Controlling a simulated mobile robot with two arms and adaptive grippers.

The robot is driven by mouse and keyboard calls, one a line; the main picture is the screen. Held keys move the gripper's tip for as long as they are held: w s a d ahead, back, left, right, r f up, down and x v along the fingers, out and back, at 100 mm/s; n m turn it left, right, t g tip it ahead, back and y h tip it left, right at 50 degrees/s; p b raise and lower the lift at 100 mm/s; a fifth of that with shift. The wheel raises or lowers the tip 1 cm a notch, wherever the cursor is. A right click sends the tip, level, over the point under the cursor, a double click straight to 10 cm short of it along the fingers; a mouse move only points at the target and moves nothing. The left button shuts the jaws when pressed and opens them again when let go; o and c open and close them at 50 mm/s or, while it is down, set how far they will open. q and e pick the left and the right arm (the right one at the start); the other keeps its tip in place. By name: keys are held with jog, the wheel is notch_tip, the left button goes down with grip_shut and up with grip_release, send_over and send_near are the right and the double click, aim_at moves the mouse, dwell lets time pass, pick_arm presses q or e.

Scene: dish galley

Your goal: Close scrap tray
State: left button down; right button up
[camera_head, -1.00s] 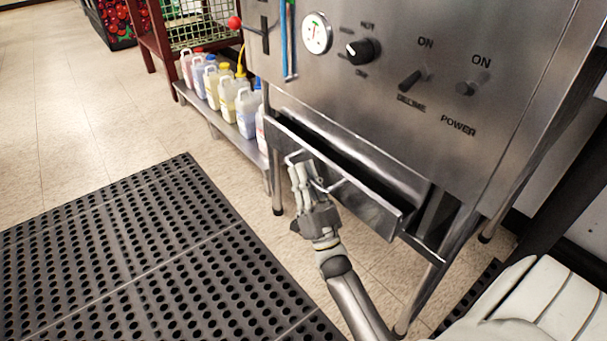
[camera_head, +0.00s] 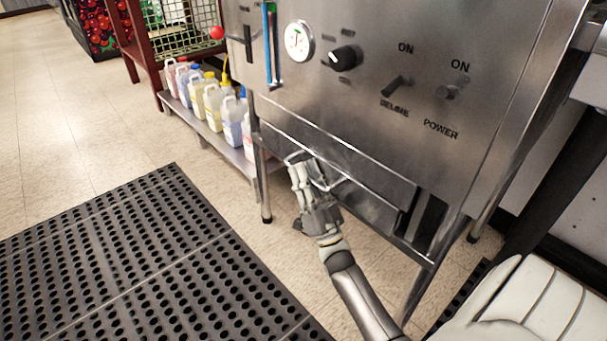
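The scrap tray (camera_head: 370,208) is a steel drawer low in the front of the dish machine, with a bar handle on its face. Its front now sits close against the machine, and no dark opening shows above it. Whether it is fully flush I cannot tell. My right gripper (camera_head: 304,172) is at the left part of the handle, its fingers reaching up to the bar. The fingers and bar overlap, so whether they are shut on it is unclear. My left gripper is not in view.
The steel machine (camera_head: 400,130) carries a gauge, a knob and switches above the tray. Several jugs (camera_head: 213,103) stand on a low shelf to the left. A black perforated mat (camera_head: 140,265) lies on the floor in front. Machine legs flank the tray.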

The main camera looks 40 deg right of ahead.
jog(key=v, duration=1.2)
jog(key=shift+r, duration=0.1)
